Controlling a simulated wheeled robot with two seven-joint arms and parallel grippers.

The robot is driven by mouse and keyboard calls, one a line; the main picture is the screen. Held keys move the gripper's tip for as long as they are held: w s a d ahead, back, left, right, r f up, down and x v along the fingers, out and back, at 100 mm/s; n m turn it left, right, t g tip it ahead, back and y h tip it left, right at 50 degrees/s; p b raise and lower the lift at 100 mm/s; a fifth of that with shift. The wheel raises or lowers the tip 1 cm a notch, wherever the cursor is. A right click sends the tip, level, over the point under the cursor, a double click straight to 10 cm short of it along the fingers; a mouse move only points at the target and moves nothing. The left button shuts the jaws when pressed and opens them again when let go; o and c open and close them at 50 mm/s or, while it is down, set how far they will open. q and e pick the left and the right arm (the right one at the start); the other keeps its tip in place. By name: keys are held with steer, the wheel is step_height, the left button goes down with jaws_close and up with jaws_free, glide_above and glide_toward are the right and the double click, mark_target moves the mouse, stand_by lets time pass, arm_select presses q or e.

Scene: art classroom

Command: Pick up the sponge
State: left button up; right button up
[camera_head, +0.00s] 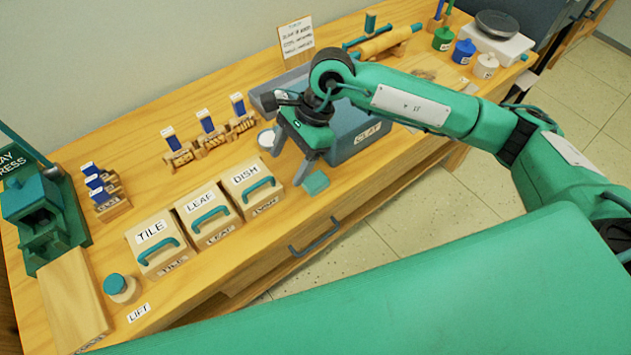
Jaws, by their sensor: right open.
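The sponge looks to be the small teal block (316,183) lying on the wooden table near its front edge, right of the box labelled DISH. My right gripper (303,172) is open, pointing down just above and beside the teal block. One finger comes down close to the block's left side; I cannot tell whether it touches. My left gripper is not in view.
Boxes labelled TILE (154,241), LEAF (205,212) and DISH (253,185) stand left of the gripper. A grey CLAY bin (350,140) stands close behind it. A green press (42,215) is at far left. The table front edge is near.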

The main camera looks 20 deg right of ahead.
steer(key=w+d+t+h, duration=0.1)
steer(key=w+d+h, duration=0.25)
steer(key=d, duration=0.45)
steer(key=p, duration=0.2)
glide_above(316, 179)
steer(key=shift+h, duration=0.35)
steer(key=f, duration=0.7)
steer(key=shift+w+d+f, duration=0.1)
steer(key=shift+d+f, duration=0.15)
steer(key=shift+d, duration=0.15)
steer(key=shift+f, duration=0.25)
steer(key=shift+a+f, duration=0.1)
steer(key=shift+f, duration=0.35)
steer(key=f, duration=0.4)
steer(key=shift+a+f+p, duration=0.25)
steer(key=shift+f+p, duration=0.05)
steer(key=shift+p, duration=0.05)
steer(key=shift+f, duration=0.15)
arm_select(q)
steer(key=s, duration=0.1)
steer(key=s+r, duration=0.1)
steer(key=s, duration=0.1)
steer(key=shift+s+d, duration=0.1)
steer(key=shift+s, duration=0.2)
arm_select(e)
steer(key=c, duration=1.1)
